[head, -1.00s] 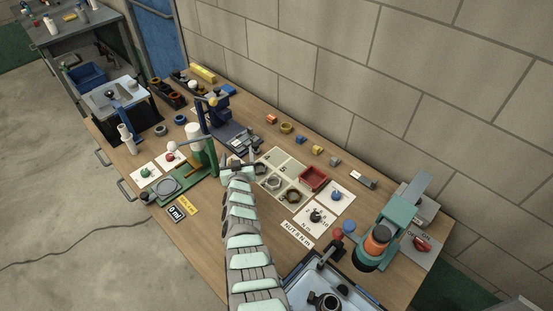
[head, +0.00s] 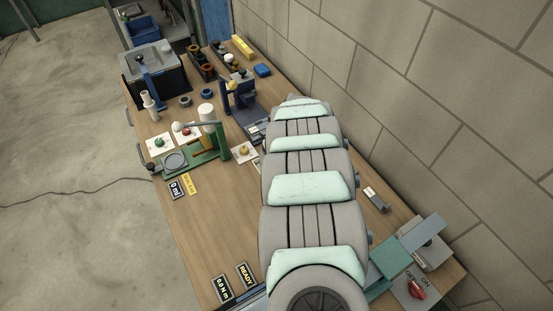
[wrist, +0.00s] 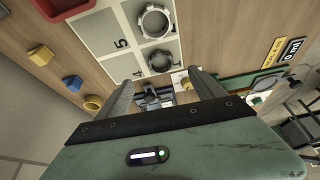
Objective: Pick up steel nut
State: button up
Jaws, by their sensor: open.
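Two grey ring-shaped nuts lie on a pale tray (wrist: 122,62) with numbered cells in the wrist view. The larger-looking steel nut (wrist: 155,21) is near the top, and the second grey nut (wrist: 160,62) is below it, closer to my fingertips in the picture. My gripper (wrist: 163,88) is open, with its two fingers apart and nothing between them. The fingers appear above the bench, apart from both nuts. In the head view my arm hides the tray, the nuts and my gripper.
A red bin (wrist: 62,8) stands beside the tray. A yellow piece (wrist: 41,55), a blue piece (wrist: 72,83) and a yellow ring (wrist: 93,102) lie near the wall. A green stand (head: 195,155) is left of my arm. The bench's front left is mostly clear.

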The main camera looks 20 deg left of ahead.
jog(key=x, duration=0.4)
jog(key=shift+s+a+f+b, duration=0.15)
jog(key=shift+a+f+b, duration=0.1)
jog(key=shift+f+b, duration=0.05)
jog(key=shift+w+a+f, duration=0.1)
jog(key=shift+w+f, duration=0.2)
jog(key=shift+a+b+x, duration=0.2)
jog(key=shift+b+x, duration=0.25)
jog(key=shift+x, duration=0.95)
jog(key=shift+b+x, duration=0.8)
jog(key=shift+x, duration=0.2)
jog(key=shift+w+r, duration=0.1)
jog(key=shift+w, duration=0.1)
jog(key=c, duration=1.5)
